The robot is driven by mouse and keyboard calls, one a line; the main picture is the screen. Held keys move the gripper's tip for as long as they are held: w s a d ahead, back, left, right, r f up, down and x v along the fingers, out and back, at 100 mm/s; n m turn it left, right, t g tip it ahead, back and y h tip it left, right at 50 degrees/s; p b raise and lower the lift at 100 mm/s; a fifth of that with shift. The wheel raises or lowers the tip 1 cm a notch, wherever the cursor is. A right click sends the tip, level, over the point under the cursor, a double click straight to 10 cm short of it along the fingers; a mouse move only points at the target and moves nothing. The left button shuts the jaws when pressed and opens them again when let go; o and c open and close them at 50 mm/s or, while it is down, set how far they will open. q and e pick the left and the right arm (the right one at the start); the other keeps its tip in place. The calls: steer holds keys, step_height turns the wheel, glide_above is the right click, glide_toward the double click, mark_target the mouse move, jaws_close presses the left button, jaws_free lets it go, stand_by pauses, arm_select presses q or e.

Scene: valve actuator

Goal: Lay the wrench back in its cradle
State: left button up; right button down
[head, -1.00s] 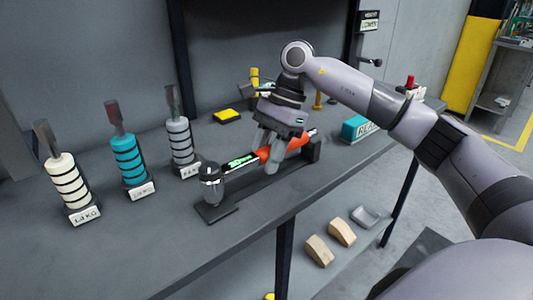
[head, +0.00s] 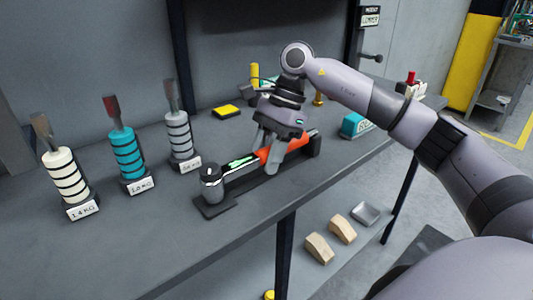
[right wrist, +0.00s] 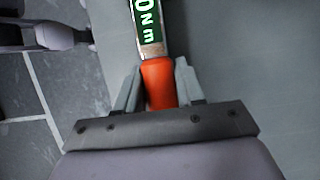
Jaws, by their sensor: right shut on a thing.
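The wrench has an orange grip (head: 298,141), a bright shaft with a green display (head: 241,161) and a round grey head (head: 211,180) at its left end. My right gripper (head: 275,160) is shut on the orange grip. In the right wrist view the fingers (right wrist: 160,90) flank the orange grip (right wrist: 159,82), with the green display (right wrist: 146,22) beyond. The dark cradle (head: 215,209) is directly under the wrench, with an end post (head: 316,147) at the right. The wrench lies along it; whether it bears fully on the supports is unclear. My left gripper is out of view.
Three weights with handles, cream (head: 66,180), teal (head: 128,158) and grey (head: 179,139), stand left of the cradle. A yellow block (head: 227,112) lies behind and a teal box (head: 355,125) stands to the right. The front left bench (head: 120,245) is clear.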

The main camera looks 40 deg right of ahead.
steer(key=shift+f, duration=0.4)
steer(key=c, duration=0.6)
jaws_free()
steer(key=shift+f, duration=0.15)
steer(key=v, duration=0.6)
steer(key=shift+d+r, duration=0.25)
steer(key=shift+r, duration=0.4)
